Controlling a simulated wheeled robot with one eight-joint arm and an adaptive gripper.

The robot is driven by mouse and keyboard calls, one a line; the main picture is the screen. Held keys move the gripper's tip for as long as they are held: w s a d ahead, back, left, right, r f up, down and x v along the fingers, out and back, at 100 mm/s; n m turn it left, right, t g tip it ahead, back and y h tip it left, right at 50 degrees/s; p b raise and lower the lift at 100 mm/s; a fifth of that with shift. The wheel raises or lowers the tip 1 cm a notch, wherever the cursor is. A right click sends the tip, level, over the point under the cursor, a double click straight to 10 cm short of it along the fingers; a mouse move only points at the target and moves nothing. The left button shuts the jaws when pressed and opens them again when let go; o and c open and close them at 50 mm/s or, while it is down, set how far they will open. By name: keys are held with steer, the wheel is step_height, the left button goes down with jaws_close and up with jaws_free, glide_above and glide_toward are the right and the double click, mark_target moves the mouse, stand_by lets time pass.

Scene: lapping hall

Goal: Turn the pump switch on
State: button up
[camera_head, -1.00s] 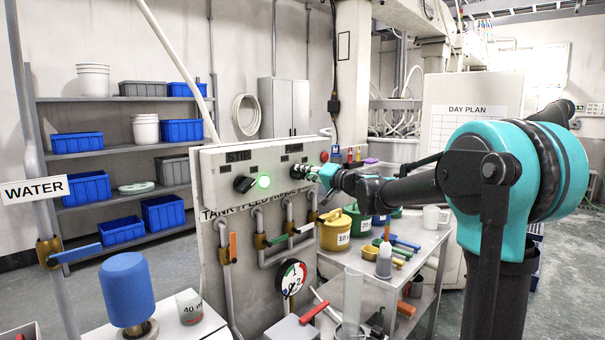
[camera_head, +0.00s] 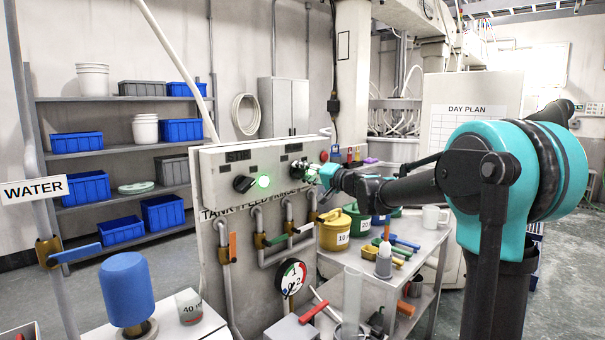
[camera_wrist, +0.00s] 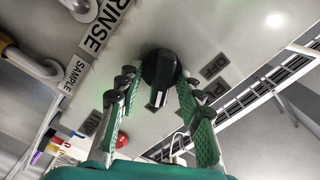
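The switch panel (camera_head: 225,179) is a grey box on a grey board. The right black knob, under a small dark label (camera_head: 294,147), is largely hidden by my gripper (camera_head: 312,172) in the head view. In the wrist view that black knob (camera_wrist: 160,68) with a pale pointer mark lies between the fingertips of my gripper (camera_wrist: 157,86). The fingers are spread, one on each side of the knob. I cannot tell whether they touch it.
Pipes with orange, green and red valve levers and a gauge (camera_head: 290,276) are below the panel. A bench (camera_head: 425,246) with a yellow pot (camera_head: 334,234) and bottles stands to the right. A blue cylinder (camera_head: 127,289) stands at the front left.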

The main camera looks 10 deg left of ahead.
steer(key=v, duration=1.2)
steer(key=shift+s+f, duration=0.1)
steer(key=s+d+f+n+g+h, duration=0.1)
steer(key=s+f+h, duration=0.1)
steer(key=s+f, duration=0.45)
steer(key=s+d+f+g+h, duration=0.1)
steer(key=s+f+g+h, duration=0.15)
steer(key=f, duration=0.65)
steer(key=s+d+f+n+g+h, duration=0.1)
steer(key=s+d+f, duration=0.1)
steer(key=s+f, duration=0.4)
steer(key=s+d+f+g+h, duration=0.2)
steer(key=s+d+f+h, duration=0.6)
steer(key=s+d+f, duration=0.7)
step_height(320, 180, down, 4)
steer(key=shift+s+d+f+h, duration=0.15)
steer(key=shift+s+h, duration=0.2)
steer(key=shift+s, duration=0.2)
